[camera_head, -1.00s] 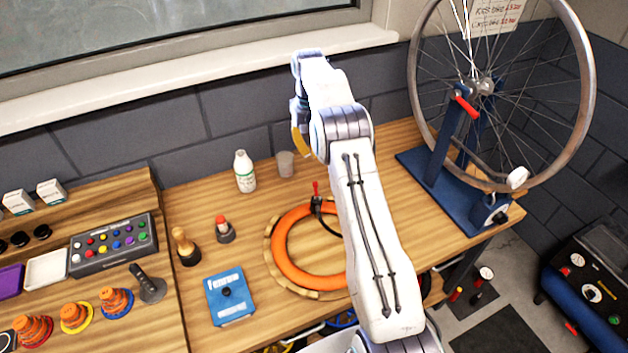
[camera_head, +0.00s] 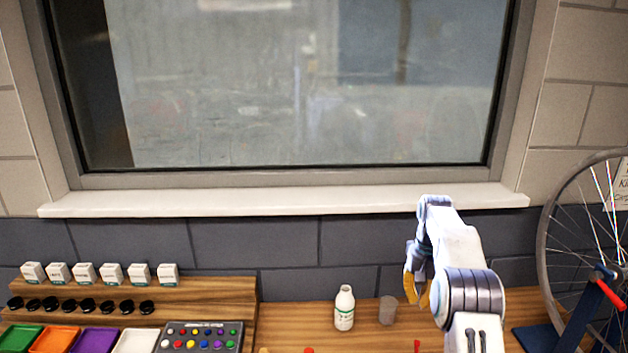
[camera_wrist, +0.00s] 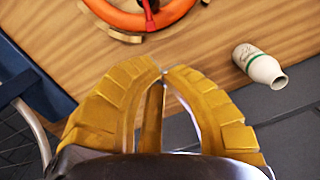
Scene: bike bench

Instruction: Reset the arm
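My gripper (camera_head: 417,300) hangs at the end of my raised white arm, in front of the dark wall and above the back of the bench. In the wrist view its yellow fingers (camera_wrist: 162,72) curve together and their tips meet or nearly meet. Nothing is held between them. The white bottle (camera_head: 344,308) and the grey cup (camera_head: 387,310) stand to the left of my arm on the bench, apart from the gripper. The bottle also shows in the wrist view (camera_wrist: 258,65).
An orange ring (camera_wrist: 123,20) lies on the bench, beyond the fingertips in the wrist view. A wheel (camera_head: 548,240) in a blue stand (camera_head: 580,318) is at the right. White boxes (camera_head: 112,272), trays (camera_head: 95,340) and a button box (camera_head: 200,338) are at the left. The window sill (camera_head: 280,200) runs behind.

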